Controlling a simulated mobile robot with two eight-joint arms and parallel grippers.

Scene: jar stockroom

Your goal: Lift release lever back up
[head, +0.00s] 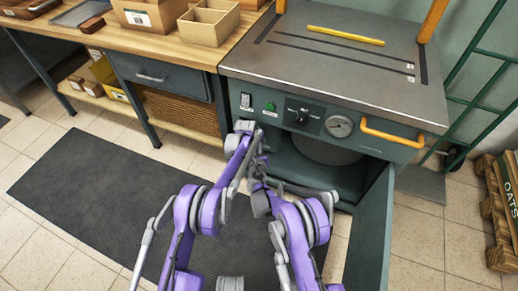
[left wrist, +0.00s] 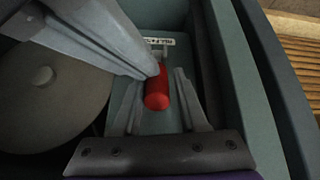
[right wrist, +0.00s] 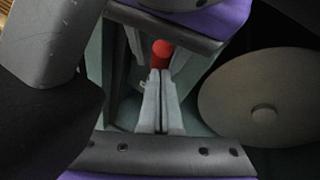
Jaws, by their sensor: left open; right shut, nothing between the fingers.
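The release lever shows as a red handle (left wrist: 157,92) on a short metal bracket, with a white label plate (left wrist: 160,41) beside it, in the left wrist view. My left gripper (left wrist: 159,80) is open, with one finger on each side of the red handle. My right gripper (right wrist: 159,73) is shut and empty, its tips close to the red handle (right wrist: 161,52) in the right wrist view. I cannot tell whether they touch it. In the head view both arms reach to the machine's open lower compartment (head: 350,175); the lever is hidden there.
The machine's door (head: 371,240) stands open to the right of my arms. A round grey plate (right wrist: 262,105) lies close beside the right gripper. A wooden workbench (head: 150,45) stands to the left. A dark mat (head: 100,190) covers the floor.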

